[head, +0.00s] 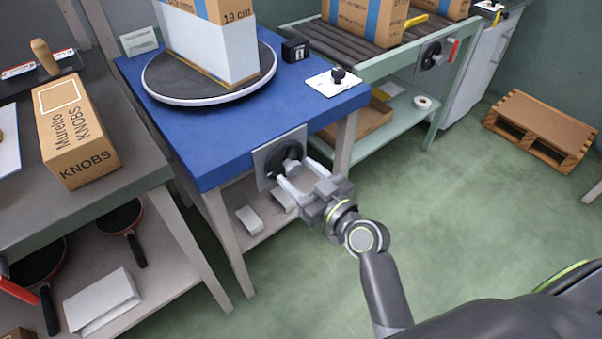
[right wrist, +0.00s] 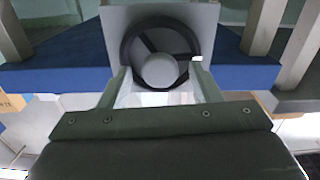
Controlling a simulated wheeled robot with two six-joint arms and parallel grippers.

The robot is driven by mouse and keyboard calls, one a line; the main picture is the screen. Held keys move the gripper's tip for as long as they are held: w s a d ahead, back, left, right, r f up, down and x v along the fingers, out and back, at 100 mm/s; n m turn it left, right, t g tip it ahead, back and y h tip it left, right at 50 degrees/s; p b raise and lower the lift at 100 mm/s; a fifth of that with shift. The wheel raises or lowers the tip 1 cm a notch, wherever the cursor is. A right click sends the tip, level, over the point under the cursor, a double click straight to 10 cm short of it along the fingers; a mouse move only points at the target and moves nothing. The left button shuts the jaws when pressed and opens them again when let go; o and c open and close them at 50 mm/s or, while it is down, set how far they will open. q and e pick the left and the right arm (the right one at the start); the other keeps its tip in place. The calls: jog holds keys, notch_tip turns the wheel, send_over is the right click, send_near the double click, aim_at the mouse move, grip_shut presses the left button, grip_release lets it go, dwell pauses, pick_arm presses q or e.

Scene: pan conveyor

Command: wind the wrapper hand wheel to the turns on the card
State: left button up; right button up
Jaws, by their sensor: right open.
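The dark hand wheel (head: 288,160) sits on a light grey plate on the front of the blue wrapper table (head: 215,165). In the right wrist view the wheel (right wrist: 132,45) shows a black rim, spokes, a round grey knob or hub and a small white mark at right. My right gripper (head: 298,182) is open in front of the wheel; its fingers (right wrist: 160,85) lie on either side of the round grey part. I cannot tell if they touch it. A small pale card (head: 139,41) stands at the table's back left; its writing is unreadable. My left gripper is out of view.
A boxed load in white wrap (head: 205,55) stands on the round turntable (head: 180,97). A black box (head: 295,50) and a white plate with a black knob (head: 338,80) sit nearby. A grey bench (head: 135,170) stands left, a roller conveyor (head: 335,45) behind.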

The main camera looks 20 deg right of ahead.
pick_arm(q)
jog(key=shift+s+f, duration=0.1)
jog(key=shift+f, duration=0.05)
pick_arm(e)
jog(key=c, duration=1)
jog(key=shift+m, duration=0.5)
jog(key=shift+m+p, duration=0.35)
jog(key=shift+m, duration=1.65)
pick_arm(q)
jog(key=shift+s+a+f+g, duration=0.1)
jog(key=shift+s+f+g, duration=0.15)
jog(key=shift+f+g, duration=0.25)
pick_arm(e)
jog(key=o, duration=1)
